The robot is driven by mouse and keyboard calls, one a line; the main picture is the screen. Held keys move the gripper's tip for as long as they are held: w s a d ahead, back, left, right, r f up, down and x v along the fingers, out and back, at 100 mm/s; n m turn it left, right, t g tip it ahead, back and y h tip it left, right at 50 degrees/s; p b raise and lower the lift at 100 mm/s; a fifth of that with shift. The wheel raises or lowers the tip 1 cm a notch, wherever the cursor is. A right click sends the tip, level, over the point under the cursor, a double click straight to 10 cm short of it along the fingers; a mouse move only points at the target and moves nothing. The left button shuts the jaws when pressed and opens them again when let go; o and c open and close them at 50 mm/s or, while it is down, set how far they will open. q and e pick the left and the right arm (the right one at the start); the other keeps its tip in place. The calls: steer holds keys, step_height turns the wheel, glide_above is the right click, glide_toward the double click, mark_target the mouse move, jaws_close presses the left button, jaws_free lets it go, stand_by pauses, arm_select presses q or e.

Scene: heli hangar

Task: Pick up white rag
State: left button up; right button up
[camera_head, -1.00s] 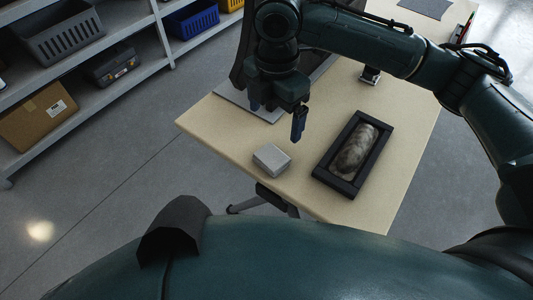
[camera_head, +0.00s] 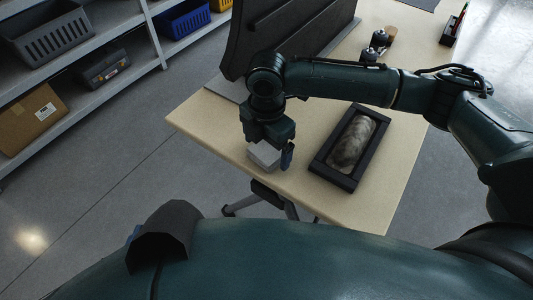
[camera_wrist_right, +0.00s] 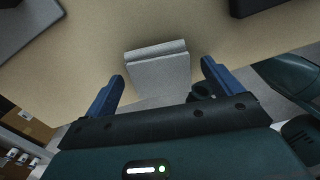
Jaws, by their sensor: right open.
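The white rag (camera_head: 263,156) is a small folded, block-like light grey-white pad lying on the tan table (camera_head: 205,118) near its front left edge. My right gripper (camera_head: 268,150) is over it, partly hiding it in the head view. In the right wrist view, the rag (camera_wrist_right: 160,74) appears between the two spread blue fingers of my right gripper (camera_wrist_right: 163,72), with a gap on either side. The gripper is open and empty. I cannot tell how far the fingertips are above the tabletop. My left gripper is not in view.
A black tray (camera_head: 319,170) holding a grey furry-looking item lies right of the rag. A large dark panel (camera_head: 290,35) stands behind. Small dark containers (camera_head: 378,40) are at the back. A shelf with bins (camera_head: 52,38) and a cardboard box (camera_head: 32,118) is at left.

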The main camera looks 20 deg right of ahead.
mark_target(267, 149)
steer(key=shift+f, duration=0.3)
steer(key=shift+c, duration=0.3)
steer(key=c, duration=1)
steer(key=shift+r, duration=0.1)
step_height(267, 149, up, 10)
steer(key=shift+p, duration=0.95)
steer(key=o, duration=0.4)
steer(key=c, duration=0.3)
